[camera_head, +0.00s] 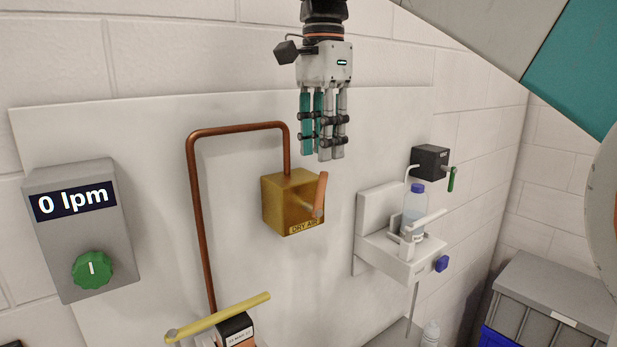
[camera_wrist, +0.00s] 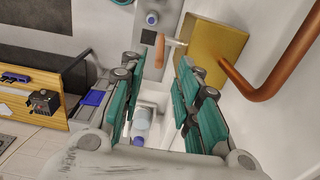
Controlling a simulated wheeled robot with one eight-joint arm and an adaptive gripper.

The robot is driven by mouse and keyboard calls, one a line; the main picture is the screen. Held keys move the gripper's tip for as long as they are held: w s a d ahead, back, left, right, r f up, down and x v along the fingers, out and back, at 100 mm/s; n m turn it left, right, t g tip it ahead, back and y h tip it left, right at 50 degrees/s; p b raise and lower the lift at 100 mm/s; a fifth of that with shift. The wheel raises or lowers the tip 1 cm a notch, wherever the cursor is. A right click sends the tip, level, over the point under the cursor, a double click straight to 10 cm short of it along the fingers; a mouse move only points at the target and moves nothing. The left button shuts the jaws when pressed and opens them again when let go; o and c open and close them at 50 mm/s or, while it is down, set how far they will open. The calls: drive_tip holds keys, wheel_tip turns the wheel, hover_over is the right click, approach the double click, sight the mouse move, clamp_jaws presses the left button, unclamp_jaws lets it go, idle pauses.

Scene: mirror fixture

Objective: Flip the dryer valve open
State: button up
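The dryer valve is a brass box (camera_head: 285,207) labelled "DRY AIR" on the white wall panel, with a copper pipe entering its top. Its orange lever (camera_head: 320,194) points upward with a slight tilt on the box's right side. My gripper (camera_head: 322,158) hangs above the valve, fingers down, apart from the lever in the head view. In the wrist view my gripper (camera_wrist: 155,70) has its teal fingers spread and nothing between them. There the orange lever (camera_wrist: 160,50) shows beyond the gap between the fingertips, with the brass box (camera_wrist: 215,50) to the right.
The copper pipe (camera_head: 200,220) arches left of the valve. A grey meter (camera_head: 85,230) reads "0 lpm". A yellow lever (camera_head: 220,317) sits below. Right are a bottle (camera_head: 414,205) in a white holder (camera_head: 380,250), a black valve box (camera_head: 430,162) and a grey crate (camera_head: 555,300).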

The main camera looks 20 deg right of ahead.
hover_over(321, 210)
drive_tip(key=shift+w+d+f+p, duration=0.1)
drive_tip(key=shift+w+f+p, duration=0.1)
drive_tip(key=shift+f, duration=1.55)
drive_tip(key=shift+w+d+f+p, duration=0.1)
drive_tip(key=shift+f+p, duration=0.1)
drive_tip(key=shift+f, duration=1.55)
drive_tip(key=shift+a, duration=0.1)
clamp_jaws()
